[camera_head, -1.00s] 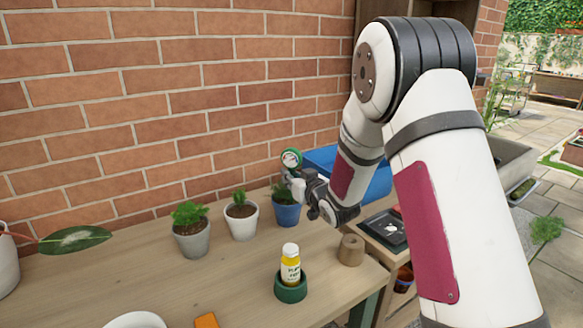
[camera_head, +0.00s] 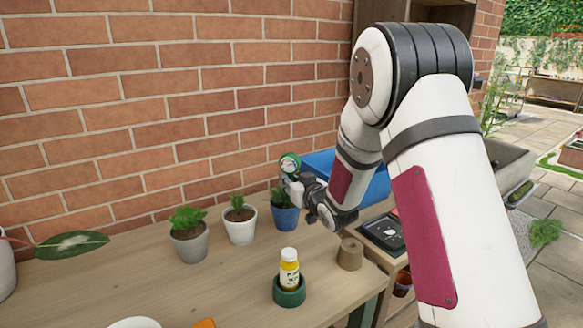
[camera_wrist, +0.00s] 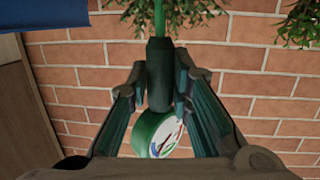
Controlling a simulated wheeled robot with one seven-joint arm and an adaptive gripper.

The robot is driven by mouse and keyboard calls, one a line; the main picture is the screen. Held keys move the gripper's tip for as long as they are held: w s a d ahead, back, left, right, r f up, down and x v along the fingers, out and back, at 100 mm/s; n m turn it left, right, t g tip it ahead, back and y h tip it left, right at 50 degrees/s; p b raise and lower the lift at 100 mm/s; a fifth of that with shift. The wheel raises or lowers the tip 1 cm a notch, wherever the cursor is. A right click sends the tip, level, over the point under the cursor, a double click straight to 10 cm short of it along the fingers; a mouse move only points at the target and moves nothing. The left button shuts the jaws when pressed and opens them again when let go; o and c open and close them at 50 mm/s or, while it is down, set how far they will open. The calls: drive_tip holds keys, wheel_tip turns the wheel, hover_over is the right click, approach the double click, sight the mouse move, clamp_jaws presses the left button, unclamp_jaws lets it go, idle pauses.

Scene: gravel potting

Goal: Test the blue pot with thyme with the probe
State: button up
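The probe has a round green dial (camera_head: 290,162) with a white face. In the wrist view its dark grip (camera_wrist: 160,75) is between my gripper's fingers (camera_wrist: 160,88), which are shut on it. Its green stem (camera_wrist: 159,15) runs into leaves at the picture's top; its tip is out of sight. The blue pot (camera_head: 286,218) with thyme (camera_head: 279,196) stands on the table against the wall side. My gripper (camera_head: 295,184) is at the plant's upper right, partly covering it. I cannot tell whether the tip is in the soil.
A white pot (camera_head: 240,227) and a grey pot (camera_head: 190,244), both with plants, stand left of the blue pot. A yellow bottle (camera_head: 289,270) sits in a green holder (camera_head: 289,293) in front. A blue crate (camera_head: 320,162) lies behind my arm. The table between is clear.

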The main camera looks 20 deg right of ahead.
drive_tip(key=shift+o, duration=1.4)
drive_tip(key=shift+s, duration=0.1)
